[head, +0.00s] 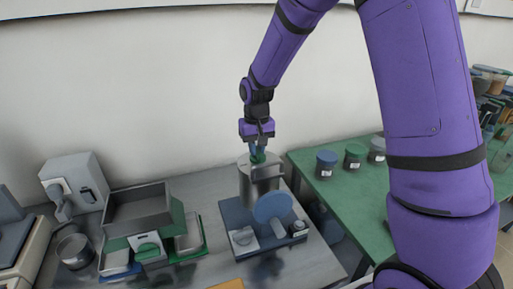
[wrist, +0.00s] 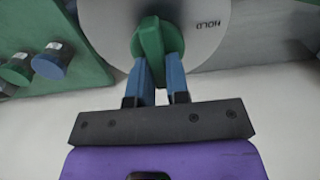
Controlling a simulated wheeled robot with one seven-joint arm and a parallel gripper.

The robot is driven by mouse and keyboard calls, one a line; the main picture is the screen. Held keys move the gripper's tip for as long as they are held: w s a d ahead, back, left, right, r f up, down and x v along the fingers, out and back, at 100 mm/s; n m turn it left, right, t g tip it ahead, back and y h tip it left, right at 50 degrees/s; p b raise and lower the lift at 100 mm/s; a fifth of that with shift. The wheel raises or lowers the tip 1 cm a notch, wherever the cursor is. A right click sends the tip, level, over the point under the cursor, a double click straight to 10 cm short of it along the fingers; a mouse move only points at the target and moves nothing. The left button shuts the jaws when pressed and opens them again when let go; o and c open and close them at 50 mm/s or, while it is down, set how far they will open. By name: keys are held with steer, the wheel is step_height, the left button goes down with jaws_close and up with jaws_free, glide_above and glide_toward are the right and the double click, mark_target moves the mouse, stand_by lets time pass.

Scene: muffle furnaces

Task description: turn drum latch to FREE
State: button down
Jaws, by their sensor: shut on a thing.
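The drum latch is a green knob (wrist: 148,38) on a pale round disc (wrist: 200,40), seen in the wrist view. The disc carries the word HOLD to the right of the knob, printed upside down in this view. No FREE mark shows. My gripper (wrist: 159,72) has its two blue fingers on either side of the knob and is shut on it. In the head view, my gripper (head: 258,149) reaches down from above onto the green latch (head: 257,158) on top of the grey metal drum (head: 259,187). The fingers hide part of the latch.
The drum stands on a blue base with a blue disc (head: 272,207) and small parts at its front. A grey open bin (head: 137,212) stands to the left. Several lidded jars, one of them blue-topped (head: 326,163), stand on the green table (head: 345,196) to the right.

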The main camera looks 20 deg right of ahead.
steer(key=c, duration=1.1)
jaws_free()
step_height(320, 180, up, 11)
steer(key=shift+f, duration=0.1)
steer(key=s+d+r+t, duration=0.1)
steer(key=s+d+r, duration=0.1)
steer(key=s+r, duration=0.5)
steer(key=s+d+r+t, duration=0.25)
steer(key=s+r, duration=0.25)
steer(key=s, duration=0.3)
steer(key=s+d+t, duration=0.2)
steer(key=s, duration=1.3)
steer(key=shift+s+d+r, duration=0.15)
steer(key=shift+s+d, duration=0.2)
steer(key=shift+d, duration=0.05)
